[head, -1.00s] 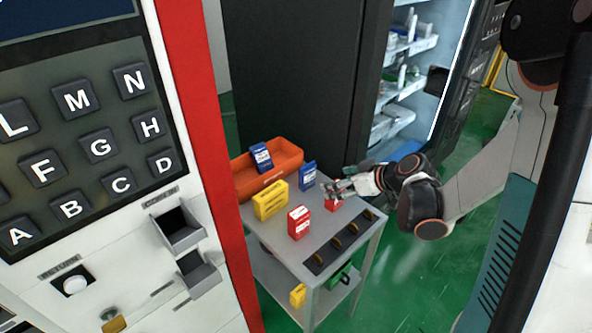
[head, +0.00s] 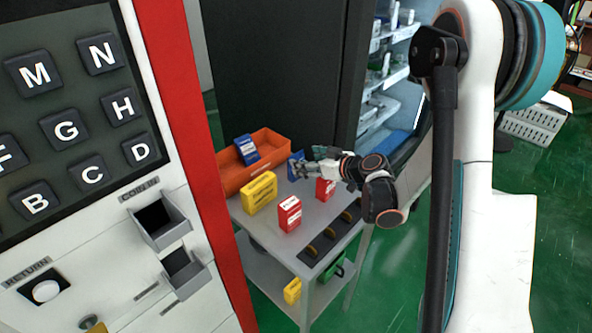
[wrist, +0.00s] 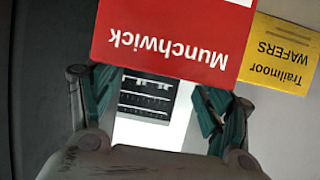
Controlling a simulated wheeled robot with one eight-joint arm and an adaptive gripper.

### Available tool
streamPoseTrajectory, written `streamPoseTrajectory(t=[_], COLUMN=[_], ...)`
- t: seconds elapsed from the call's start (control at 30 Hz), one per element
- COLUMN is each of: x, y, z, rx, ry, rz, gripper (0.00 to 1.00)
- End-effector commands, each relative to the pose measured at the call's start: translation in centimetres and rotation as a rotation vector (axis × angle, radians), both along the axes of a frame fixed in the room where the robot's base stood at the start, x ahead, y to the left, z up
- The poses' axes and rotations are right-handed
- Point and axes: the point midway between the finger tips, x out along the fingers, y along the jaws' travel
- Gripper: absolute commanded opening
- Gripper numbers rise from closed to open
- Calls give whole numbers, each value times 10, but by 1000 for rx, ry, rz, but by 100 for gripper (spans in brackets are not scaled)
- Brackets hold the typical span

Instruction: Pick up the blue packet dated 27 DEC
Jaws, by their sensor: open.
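Two blue packets are in the head view. One blue packet (head: 246,149) leans in the orange bin (head: 270,164). The other blue packet (head: 294,169) stands on the grey table just right of the bin, partly covered by my gripper. No date is readable on either. My gripper (head: 304,171) is open, its fingers at or just in front of the standing blue packet; I cannot tell whether they touch.
A red Munchwick packet (wrist: 175,35) and a yellow Trailmoor Wafers packet (wrist: 281,55) fill the wrist view's top. On the table (head: 262,226) stand a yellow packet (head: 260,193) and two red ones (head: 289,214) (head: 325,189). The vending panel (head: 95,215) is at left.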

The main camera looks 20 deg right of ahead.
Motion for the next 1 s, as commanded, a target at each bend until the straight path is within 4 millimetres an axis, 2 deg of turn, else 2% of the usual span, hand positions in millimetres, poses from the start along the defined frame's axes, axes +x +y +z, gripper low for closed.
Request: streamPoseTrajectory(t=[0.17, 0.43, 0.67, 0.7, 0.77, 0.9, 1.0], x=[10, 40, 43, 43, 43, 43, 43], y=[5, 21, 22, 22, 22, 22, 22], z=[-7, -22, -21, -21, -21, -21, -21], rx=[-1, 0, 0, 0, 0, 0, 0], ry=[0, 0, 0, 0, 0, 1, 1], rz=[3, 2, 0, 0, 0, 0, 0], gripper=[72, 72, 72, 69, 56, 24, 23])
